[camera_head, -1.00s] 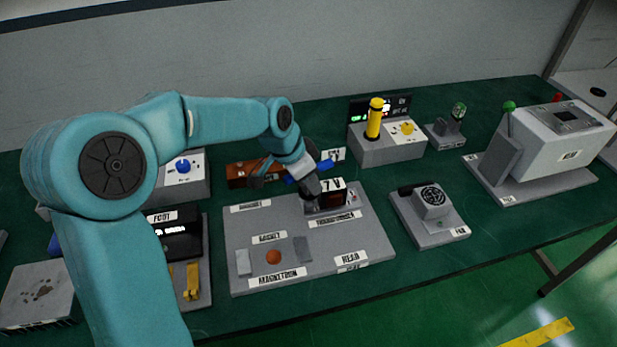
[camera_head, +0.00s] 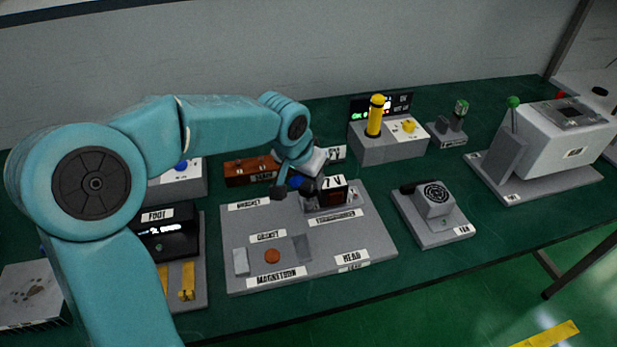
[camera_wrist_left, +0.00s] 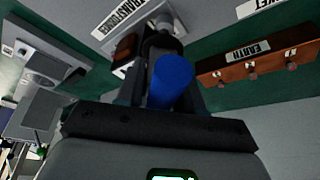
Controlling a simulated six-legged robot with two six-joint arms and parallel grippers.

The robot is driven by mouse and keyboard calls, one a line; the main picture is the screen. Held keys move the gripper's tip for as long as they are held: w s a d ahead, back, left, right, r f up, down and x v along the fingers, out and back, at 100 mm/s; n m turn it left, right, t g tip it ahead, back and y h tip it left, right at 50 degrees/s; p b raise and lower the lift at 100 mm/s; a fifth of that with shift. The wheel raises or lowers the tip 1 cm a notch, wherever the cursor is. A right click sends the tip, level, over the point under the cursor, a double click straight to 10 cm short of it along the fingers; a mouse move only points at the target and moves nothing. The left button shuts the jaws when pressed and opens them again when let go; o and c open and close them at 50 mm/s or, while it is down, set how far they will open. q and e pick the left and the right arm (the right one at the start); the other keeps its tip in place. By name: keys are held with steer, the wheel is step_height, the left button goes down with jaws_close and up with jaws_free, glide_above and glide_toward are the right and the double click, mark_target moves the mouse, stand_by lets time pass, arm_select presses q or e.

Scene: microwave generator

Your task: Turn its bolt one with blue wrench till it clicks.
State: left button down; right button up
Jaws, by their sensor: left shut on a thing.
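My left gripper (camera_head: 292,188) is shut on the blue wrench (camera_head: 297,181), low at the transformer (camera_head: 334,193) on the grey board. In the left wrist view the wrench's blue handle (camera_wrist_left: 172,80) points back toward the camera between the two dark fingers. Beyond it is a grey and dark end near the brown transformer part (camera_wrist_left: 126,46). The bolt is hidden behind the wrench and gripper, so I cannot tell whether the wrench sits on it. My right gripper is not in view.
The grey board (camera_head: 310,245) carries an orange disc (camera_head: 272,256) and labels. Behind the gripper is a brown earth block (camera_head: 247,171). A box with a yellow cylinder (camera_head: 375,118) stands behind right, a fan unit (camera_head: 435,205) right. Green table (camera_head: 450,255) is clear in front.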

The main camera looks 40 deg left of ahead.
arm_select(q)
steer(key=shift+f+n+y+b, duration=0.1)
steer(key=shift+n+y+b, duration=0.5)
steer(key=shift+n+b, duration=0.65)
steer(key=shift+n, duration=0.55)
steer(key=shift+n+b, duration=0.3)
steer(key=n+y+b, duration=0.1)
steer(key=n, duration=0.1)
steer(key=shift+n+g, duration=0.3)
steer(key=shift+g, duration=0.1)
steer(key=shift+n+y, duration=0.4)
steer(key=shift+n, duration=0.3)
